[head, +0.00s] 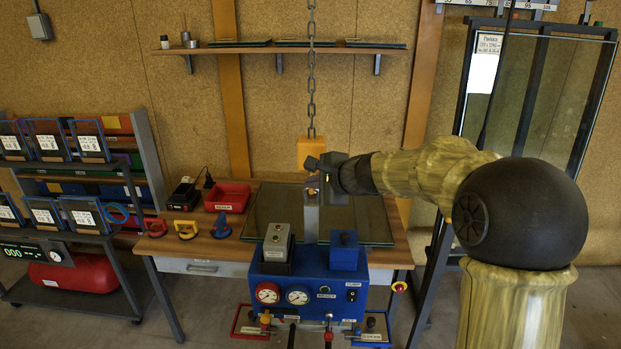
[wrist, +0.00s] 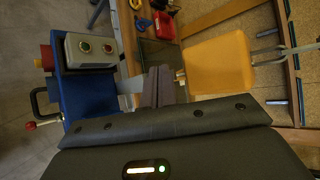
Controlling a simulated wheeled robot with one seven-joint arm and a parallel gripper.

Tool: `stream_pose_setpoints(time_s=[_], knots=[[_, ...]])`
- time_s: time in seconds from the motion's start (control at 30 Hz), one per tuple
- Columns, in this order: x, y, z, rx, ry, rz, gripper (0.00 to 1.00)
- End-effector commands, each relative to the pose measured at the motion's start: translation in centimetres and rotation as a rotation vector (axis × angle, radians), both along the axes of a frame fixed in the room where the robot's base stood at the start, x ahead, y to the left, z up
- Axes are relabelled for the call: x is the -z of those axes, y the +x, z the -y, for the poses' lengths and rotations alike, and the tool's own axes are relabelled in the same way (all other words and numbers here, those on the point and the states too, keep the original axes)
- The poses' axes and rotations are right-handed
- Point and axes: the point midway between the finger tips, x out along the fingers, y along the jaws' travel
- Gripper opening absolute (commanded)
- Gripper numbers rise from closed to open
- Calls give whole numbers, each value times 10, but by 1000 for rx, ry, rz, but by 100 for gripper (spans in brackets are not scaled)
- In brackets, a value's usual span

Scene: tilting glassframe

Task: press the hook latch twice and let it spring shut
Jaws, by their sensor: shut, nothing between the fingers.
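An orange hoist block (head: 311,152) hangs on a chain (head: 311,75) above the workbench. It also shows as a yellow-orange block (wrist: 218,66) in the wrist view. A small brass-coloured piece (wrist: 181,76) sticks out of its lower end, close beside my fingers. The hook and its latch cannot be clearly made out; my gripper covers the area under the block in the head view. My gripper (head: 314,164) is just below the block, reaching in from the right. In the wrist view my gripper (wrist: 158,86) has its fingers together, with nothing visible between them. Contact cannot be told.
A blue machine (head: 311,283) with gauges and a grey button box (head: 277,242) stands in front. A dark glass plate (head: 270,215) lies behind it. A red tray (head: 228,197) is on the bench (head: 400,250). A glass rack (head: 535,95) stands at right.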

Motion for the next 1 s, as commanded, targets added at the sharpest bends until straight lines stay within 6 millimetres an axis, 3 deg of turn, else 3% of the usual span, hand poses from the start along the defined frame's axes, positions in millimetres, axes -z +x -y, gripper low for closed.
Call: stream_pose_setpoints(time_s=[1.0], knots=[[1,8,0,0,0,0,0]])
